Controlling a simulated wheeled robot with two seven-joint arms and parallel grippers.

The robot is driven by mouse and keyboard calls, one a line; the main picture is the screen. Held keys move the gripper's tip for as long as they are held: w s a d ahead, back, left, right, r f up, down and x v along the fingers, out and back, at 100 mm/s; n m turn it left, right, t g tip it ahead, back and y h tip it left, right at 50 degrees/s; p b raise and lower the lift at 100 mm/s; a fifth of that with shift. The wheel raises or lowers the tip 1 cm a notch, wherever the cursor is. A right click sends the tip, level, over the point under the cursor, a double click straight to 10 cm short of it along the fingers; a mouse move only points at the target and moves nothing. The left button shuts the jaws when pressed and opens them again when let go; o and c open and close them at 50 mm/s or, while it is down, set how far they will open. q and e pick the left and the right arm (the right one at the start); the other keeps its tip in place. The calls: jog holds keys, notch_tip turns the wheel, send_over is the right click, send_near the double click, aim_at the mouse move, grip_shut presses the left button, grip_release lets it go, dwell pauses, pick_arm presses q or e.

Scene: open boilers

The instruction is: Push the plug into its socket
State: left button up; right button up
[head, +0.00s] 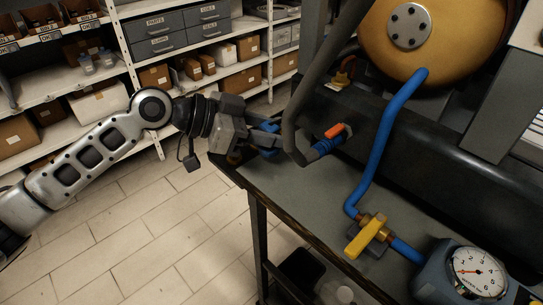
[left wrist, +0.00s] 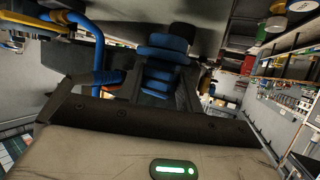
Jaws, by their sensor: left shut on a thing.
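My left gripper (head: 268,138) reaches in from the left, over the far left corner of the grey bench. In the left wrist view its dark fingers (left wrist: 155,98) are shut on a blue ribbed plug (left wrist: 160,75). Small blue parts show at the fingers in the head view, mostly covered by the gripper. Just right of the fingers is a blue fitting (head: 326,146) with an orange part, beside the lower end of a thick dark hose (head: 291,110). I cannot clearly make out the socket or the plug's contact end. My right gripper is not in view.
The grey bench (head: 290,190) has a clear left part. A blue pipe (head: 378,145) runs from the orange boiler (head: 440,35) to a yellow-handled valve (head: 365,236) and a pressure gauge (head: 477,272). Shelves (head: 110,60) with boxes stand behind my arm.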

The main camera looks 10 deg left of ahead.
pick_arm(q)
jog(key=shift+s+a+f+b, duration=0.1)
jog(key=shift+s+a+b, duration=0.2)
jog(key=shift+a, duration=0.45)
jog(key=shift+s+a+f+b, duration=0.1)
jog(key=shift+s+a+b, duration=0.2)
jog(key=shift+a, duration=0.4)
jog(key=a, duration=0.1)
jog(key=s+a+b, duration=0.1)
jog(key=a, duration=0.1)
jog(key=shift+s+a+b, duration=0.15)
jog(key=shift+s+b, duration=0.1)
jog(key=shift+b, duration=0.15)
jog(key=shift+r, duration=0.1)
